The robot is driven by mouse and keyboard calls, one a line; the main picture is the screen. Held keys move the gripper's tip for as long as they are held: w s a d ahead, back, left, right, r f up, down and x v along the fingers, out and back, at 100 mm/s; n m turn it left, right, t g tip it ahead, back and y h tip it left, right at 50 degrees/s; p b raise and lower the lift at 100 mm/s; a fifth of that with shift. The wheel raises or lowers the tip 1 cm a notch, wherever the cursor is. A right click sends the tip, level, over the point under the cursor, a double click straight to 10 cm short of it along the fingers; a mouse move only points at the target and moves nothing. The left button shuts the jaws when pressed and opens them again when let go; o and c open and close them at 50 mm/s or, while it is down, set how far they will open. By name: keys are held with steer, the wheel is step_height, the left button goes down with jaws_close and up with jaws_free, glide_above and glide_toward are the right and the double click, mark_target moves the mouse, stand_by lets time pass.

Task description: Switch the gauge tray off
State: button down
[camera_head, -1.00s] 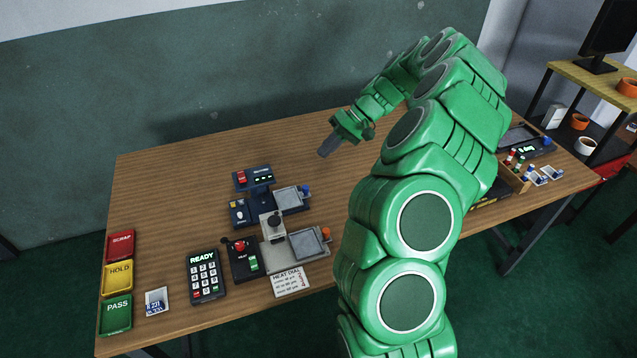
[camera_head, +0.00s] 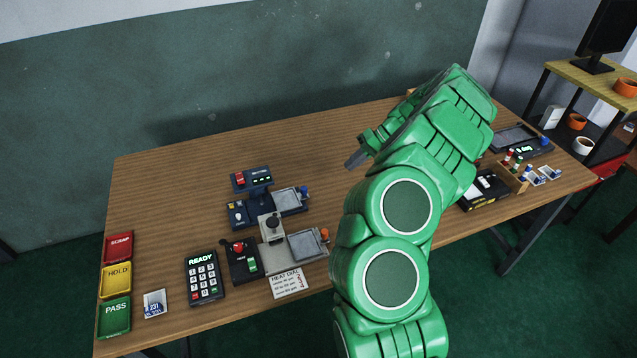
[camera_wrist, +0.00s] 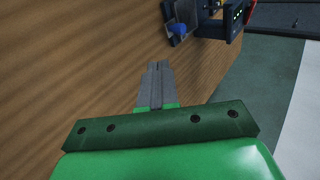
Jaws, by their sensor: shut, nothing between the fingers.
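Two trays in the head view could be the gauge tray, and I cannot tell which from labels. One is a dark tray with a lit green readout (camera_head: 524,149) and a blue knob, at the table's right end, partly behind my arm. The other is a grey tray with a blue knob (camera_head: 287,199) on the dark blue machine, left of centre. My gripper (camera_head: 354,161) is shut and empty above the middle of the table, between the two, touching neither. In the wrist view its closed fingers (camera_wrist: 158,68) point toward the blue-knobbed machine (camera_wrist: 180,28) at the top. Any switch is too small to make out.
The grey press (camera_head: 300,245), the keypad (camera_head: 203,277) and the red-knobbed box (camera_head: 241,261) stand at the front left. SCRAP, HOLD and PASS trays (camera_head: 117,280) line the left edge. A vial rack (camera_head: 511,176) and a black box (camera_head: 483,189) are right. The table's back middle is clear.

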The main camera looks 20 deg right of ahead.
mark_target(292, 200)
steer(key=x, duration=1)
steer(key=shift+w+a, duration=0.15)
steer(key=shift+a, duration=1)
steer(key=shift+w+a, duration=0.2)
steer(key=shift+a, duration=0.6)
steer(key=a, duration=0.8)
steer(key=shift+a, duration=0.25)
